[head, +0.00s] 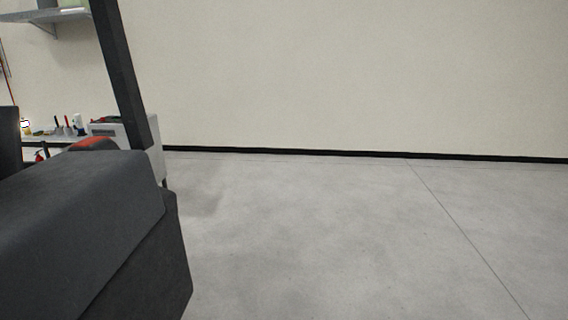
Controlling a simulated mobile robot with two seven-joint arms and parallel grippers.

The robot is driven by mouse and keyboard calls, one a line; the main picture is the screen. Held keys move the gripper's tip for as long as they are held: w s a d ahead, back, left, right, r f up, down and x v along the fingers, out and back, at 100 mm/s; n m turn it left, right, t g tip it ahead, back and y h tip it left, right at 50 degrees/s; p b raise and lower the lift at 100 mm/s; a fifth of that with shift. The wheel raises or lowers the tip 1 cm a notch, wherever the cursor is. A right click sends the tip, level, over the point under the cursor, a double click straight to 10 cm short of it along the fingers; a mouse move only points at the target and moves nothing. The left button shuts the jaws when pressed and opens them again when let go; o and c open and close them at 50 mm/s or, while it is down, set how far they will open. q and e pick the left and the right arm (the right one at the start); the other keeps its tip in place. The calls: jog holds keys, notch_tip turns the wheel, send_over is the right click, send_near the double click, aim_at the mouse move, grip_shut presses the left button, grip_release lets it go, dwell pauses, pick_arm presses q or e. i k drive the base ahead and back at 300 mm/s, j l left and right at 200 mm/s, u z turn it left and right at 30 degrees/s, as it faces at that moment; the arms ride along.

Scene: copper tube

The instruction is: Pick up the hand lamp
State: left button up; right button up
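I cannot make out the hand lamp for certain. A small yellowish thing with a bright white spot (25,127) stands at the far left on a distant bench (50,139); it is too small to tell whether it is the lamp. Neither of my grippers is in the head view. Part of the bench is hidden behind a large dark grey body in front.
The large dark grey body (80,225) fills the lower left, with a black slanted post (120,75) behind it. Several small items stand on the bench beside a light grey box (105,128). A wall shelf (45,15) hangs above. The concrete floor (350,230) is clear.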

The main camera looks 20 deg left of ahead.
aim_at(26, 127)
jog(key=k+u, duration=0.2)
jog(key=k, duration=0.65)
jog(key=k+j+u, duration=0.15)
jog(key=k+j, duration=0.45)
jog(key=i+j+u, duration=0.1)
jog(key=j+u, duration=0.25)
jog(key=j, duration=2.35)
jog(key=i+j, duration=0.1)
jog(key=j, duration=0.35)
jog(key=j+u, duration=0.15)
jog(key=j, duration=0.25)
jog(key=i+j, duration=0.15)
jog(key=j, duration=0.3)
jog(key=i+j+u, duration=0.15)
jog(key=j, duration=0.25)
jog(key=k, duration=0.25)
